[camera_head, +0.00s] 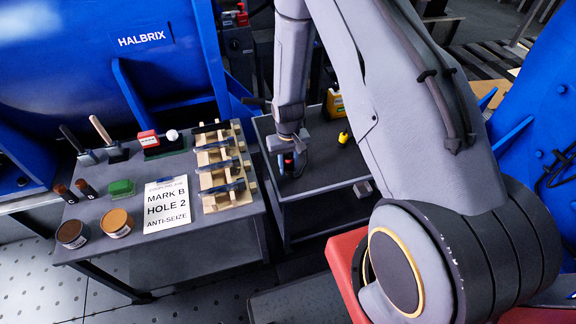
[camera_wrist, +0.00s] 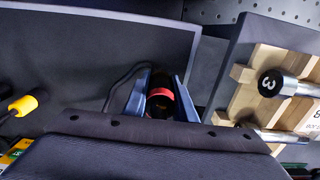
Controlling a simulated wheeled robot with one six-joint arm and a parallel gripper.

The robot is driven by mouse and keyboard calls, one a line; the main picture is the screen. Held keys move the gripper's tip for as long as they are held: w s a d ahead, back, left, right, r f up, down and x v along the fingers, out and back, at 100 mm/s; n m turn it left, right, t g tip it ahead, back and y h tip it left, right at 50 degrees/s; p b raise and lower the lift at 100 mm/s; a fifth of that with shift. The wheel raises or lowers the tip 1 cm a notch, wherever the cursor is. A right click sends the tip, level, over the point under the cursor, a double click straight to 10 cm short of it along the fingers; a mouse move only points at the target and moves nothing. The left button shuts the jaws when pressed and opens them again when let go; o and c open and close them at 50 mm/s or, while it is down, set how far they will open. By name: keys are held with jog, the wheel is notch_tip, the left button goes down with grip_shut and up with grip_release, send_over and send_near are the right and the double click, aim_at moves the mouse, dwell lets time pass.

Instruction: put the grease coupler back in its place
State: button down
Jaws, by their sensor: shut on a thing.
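My gripper (camera_head: 288,165) is over the dark side table (camera_head: 330,215), low near its left part. In the wrist view my gripper (camera_wrist: 161,95) is shut on a dark, roughly cylindrical part with a red band (camera_wrist: 160,92), which I take to be the grease coupler. The red band also shows in the head view (camera_head: 288,161). A thin dark hose or cable (camera_wrist: 120,80) curves beside the left finger and seems to lead to the held part. The gripper body hides the part's near end. I cannot tell whether the part touches the table.
The left bench (camera_head: 190,225) carries a wooden rack (camera_head: 228,197), tins, brushes and a printed card (camera_head: 167,204).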

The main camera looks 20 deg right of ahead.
aim_at(288, 156)
jog(key=shift+f+b, duration=0.55)
jog(key=shift+f, duration=0.45)
jog(key=c, duration=1.4)
grip_release()
jog(key=shift+r, duration=0.15)
jog(key=shift+r+b, duration=0.75)
jog(key=shift+r, duration=3)
jog(key=shift+t, duration=0.4)
jog(key=s+r, duration=0.5)
jog(key=r, duration=0.2)
jog(key=s+r, duration=0.6)
jog(key=r, duration=0.2)
jog(key=s+r, duration=0.6)
jog(key=r, duration=0.1)
jog(key=shift+s+r, duration=0.2)
